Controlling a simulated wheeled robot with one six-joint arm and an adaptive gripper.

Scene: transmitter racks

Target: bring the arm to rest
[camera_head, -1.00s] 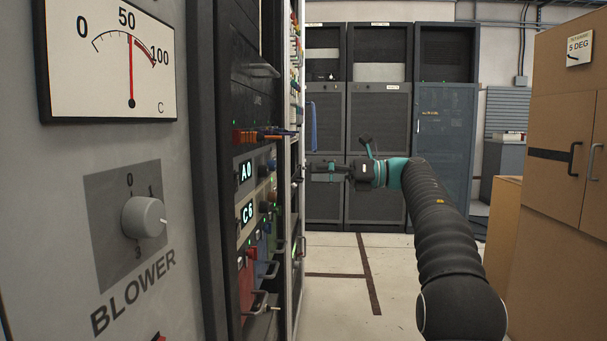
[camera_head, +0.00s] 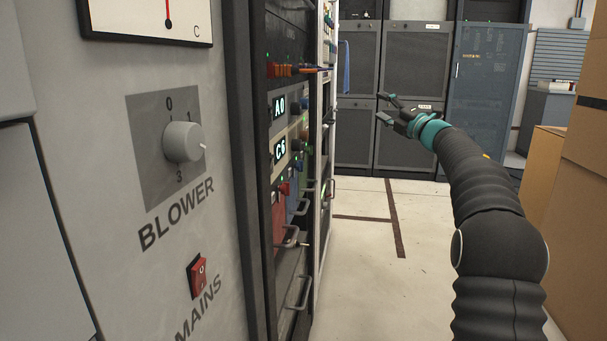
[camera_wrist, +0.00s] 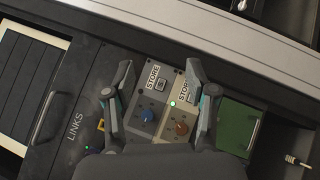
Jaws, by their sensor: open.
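My gripper (camera_head: 387,108) is held out in the aisle in the head view, at the end of my black, ribbed arm. Its fingers are spread and nothing is between them. It is apart from the rack on the left and from the grey cabinets behind it. In the wrist view my gripper (camera_wrist: 159,82) shows two open fingers on either side of a panel with STORE labels. That panel carries a blue knob (camera_wrist: 148,115) and a brown knob (camera_wrist: 181,128), with a small lit green lamp.
The rack on the left has protruding handles (camera_head: 300,292) and displays reading A0 and C6. Nearer stand the BLOWER knob (camera_head: 184,142) and the red MAINS switch (camera_head: 198,276). The aisle floor (camera_head: 360,260) is clear.

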